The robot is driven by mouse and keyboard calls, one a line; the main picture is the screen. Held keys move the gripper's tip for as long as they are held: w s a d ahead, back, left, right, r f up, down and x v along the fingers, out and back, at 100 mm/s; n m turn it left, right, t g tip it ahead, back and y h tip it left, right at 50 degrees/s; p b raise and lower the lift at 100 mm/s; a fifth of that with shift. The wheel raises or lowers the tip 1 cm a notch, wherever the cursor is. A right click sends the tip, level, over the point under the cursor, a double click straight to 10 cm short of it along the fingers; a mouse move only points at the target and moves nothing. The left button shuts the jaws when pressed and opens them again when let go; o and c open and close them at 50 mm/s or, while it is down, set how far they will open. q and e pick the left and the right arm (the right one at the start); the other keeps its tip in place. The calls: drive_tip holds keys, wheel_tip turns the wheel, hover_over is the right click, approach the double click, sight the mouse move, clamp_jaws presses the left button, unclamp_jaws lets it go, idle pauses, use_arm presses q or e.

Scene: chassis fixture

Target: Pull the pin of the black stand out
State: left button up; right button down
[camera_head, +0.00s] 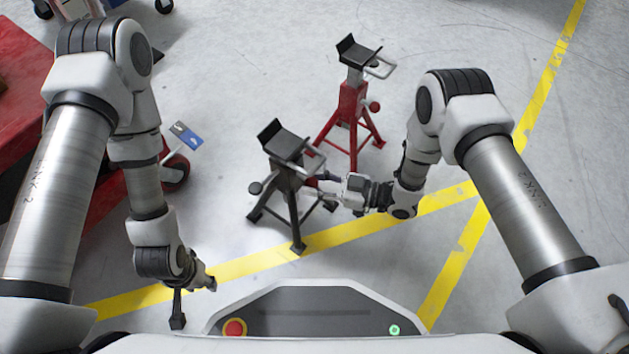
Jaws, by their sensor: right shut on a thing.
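The black stand (286,182) stands upright on its spread legs on the floor, in the middle of the view. It has a flat saddle on top, a pale bar handle on its upper right and a dark round knob on its left. My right gripper (318,189) is at the right side of its column, below the handle, shut on what seems to be the pin. The fingers mostly hide the pin, so I cannot tell how deep it sits. My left gripper (193,298) is at the lower left, its fingers spread and empty, away from the stand.
A red stand (350,115) of like shape stands close behind the black one, to its right. A red wheeled piece of equipment (22,95) is at the left. Yellow floor lines (450,200) cross the grey floor. Open floor lies left of the black stand.

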drive_tip(key=shift+s+d+p, duration=0.4)
drive_tip(key=shift+s+d, duration=0.3)
drive_tip(key=shift+d, duration=0.2)
drive_tip(key=shift+s+d+p, duration=0.4)
drive_tip(key=shift+s+d, duration=0.25)
drive_tip(key=shift+d, duration=0.2)
unclamp_jaws()
drive_tip(key=s+d+p, duration=0.2)
drive_tip(key=s+d, duration=0.2)
drive_tip(key=d, duration=0.2)
drive_tip(key=shift+s+d, duration=0.2)
drive_tip(key=shift+s, duration=0.1)
